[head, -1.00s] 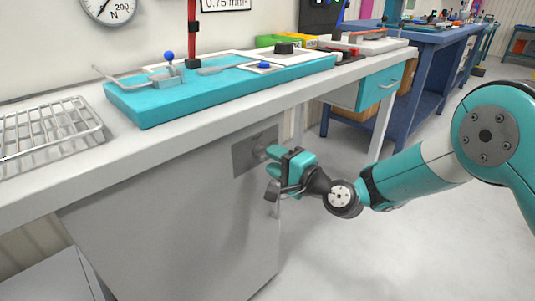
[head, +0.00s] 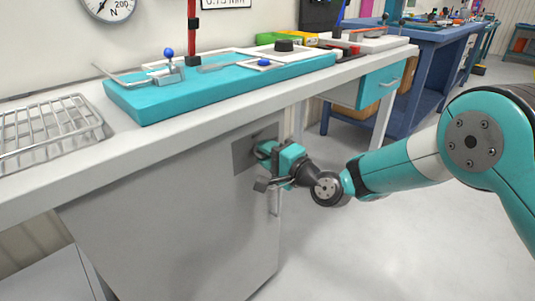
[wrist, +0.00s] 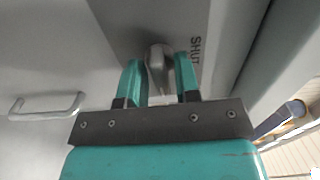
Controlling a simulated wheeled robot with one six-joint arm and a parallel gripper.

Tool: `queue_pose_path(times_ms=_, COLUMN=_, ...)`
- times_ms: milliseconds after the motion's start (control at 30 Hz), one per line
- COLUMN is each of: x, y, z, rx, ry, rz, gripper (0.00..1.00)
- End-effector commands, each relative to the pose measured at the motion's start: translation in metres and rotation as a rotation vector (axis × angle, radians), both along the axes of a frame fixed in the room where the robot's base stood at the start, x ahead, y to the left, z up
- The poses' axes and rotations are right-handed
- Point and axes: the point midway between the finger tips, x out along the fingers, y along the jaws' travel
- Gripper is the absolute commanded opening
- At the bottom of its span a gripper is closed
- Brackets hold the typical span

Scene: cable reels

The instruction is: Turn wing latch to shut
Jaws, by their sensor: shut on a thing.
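The wing latch (wrist: 157,60) is a small grey knob on a darker grey plate (wrist: 115,22) on the cabinet's front. In the wrist view it sits between the two teal fingers of my gripper (wrist: 158,72), which is shut on it. The word SHUT (wrist: 195,58) is printed on the plate, just right of the right finger. In the head view my gripper (head: 265,151) reaches the plate (head: 243,154) from the right and hides the latch. I cannot tell the wing's exact angle.
A bar handle (wrist: 45,105) is on the same grey cabinet front (head: 170,220). The worktop (head: 190,125) overhangs above my gripper and carries a teal fixture board (head: 200,88) and a wire rack (head: 45,130). The floor to the right is open.

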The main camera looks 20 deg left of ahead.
Motion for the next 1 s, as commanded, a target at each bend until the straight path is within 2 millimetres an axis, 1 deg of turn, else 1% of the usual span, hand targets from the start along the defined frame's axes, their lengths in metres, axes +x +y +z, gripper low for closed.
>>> queue_pose_path(times_ms=267, x=0.0006, y=-0.0001, z=-0.0027, rx=-0.053, ry=-0.13, rz=-0.001, gripper=0.07)
queue_pose_path(times_ms=1000, x=0.0011, y=-0.0005, z=-0.0043, rx=-0.317, ry=-0.768, rz=-0.003, gripper=0.07)
